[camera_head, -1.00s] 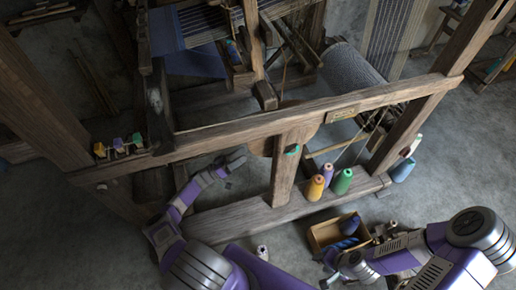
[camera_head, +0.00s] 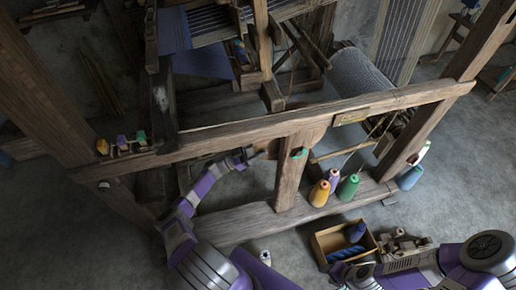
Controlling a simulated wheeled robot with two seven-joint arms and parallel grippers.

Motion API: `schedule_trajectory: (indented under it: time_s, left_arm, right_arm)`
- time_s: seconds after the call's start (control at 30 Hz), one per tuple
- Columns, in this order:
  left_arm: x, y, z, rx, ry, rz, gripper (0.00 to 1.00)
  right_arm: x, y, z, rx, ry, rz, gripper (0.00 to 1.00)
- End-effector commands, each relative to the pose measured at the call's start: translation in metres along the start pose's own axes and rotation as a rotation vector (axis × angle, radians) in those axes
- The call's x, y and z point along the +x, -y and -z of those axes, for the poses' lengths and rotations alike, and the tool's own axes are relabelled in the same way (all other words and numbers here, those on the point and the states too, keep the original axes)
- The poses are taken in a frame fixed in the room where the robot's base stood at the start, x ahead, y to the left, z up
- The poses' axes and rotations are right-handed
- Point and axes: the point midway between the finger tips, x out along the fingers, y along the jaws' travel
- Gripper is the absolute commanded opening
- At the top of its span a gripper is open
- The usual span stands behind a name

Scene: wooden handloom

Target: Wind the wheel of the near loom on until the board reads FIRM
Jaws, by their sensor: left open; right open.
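The near loom's brown wooden wheel (camera_head: 317,135) shows only in part, behind the front beam and post. My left gripper (camera_head: 262,152) is below the beam, just left of the post, at the wheel's left edge. Its fingers are small and dark here; I cannot tell whether they touch the wheel. It is open. A small brass-coloured board (camera_head: 351,117) is fixed on the front beam, right of the post; its lettering is too small to read. My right gripper (camera_head: 346,272) is open low in the picture, by the front of a cardboard box.
Yellow (camera_head: 319,193), purple and green thread cones stand on the loom's foot beam (camera_head: 235,223). The open box (camera_head: 318,245) on the floor holds blue yarn. Small coloured pieces (camera_head: 121,142) sit at the beam's left end. A green knob (camera_head: 299,153) is on the post. Floor at left is clear.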

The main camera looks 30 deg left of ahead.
Motion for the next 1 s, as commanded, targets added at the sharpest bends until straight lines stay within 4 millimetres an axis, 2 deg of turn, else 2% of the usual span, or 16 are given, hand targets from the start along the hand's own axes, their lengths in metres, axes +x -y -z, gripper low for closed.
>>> schedule_trajectory:
  time_s: [0.27,0.67,0.87,1.0]
  left_arm:
    - [0.002,0.000,0.000,-0.001,0.000,0.000,0.63]
    - [0.002,0.000,0.000,-0.001,0.000,0.000,0.01]
    - [0.002,0.000,0.002,0.000,0.005,0.000,0.00]
    - [0.004,0.000,0.012,0.001,0.052,-0.001,0.00]
  right_arm:
    - [0.000,0.000,0.000,0.000,0.000,0.000,0.45]
    - [0.000,0.000,0.000,0.000,0.000,0.000,0.45]
    - [-0.002,0.001,0.000,0.000,0.000,0.000,0.45]
    - [-0.015,0.006,-0.001,0.000,0.000,0.000,0.45]
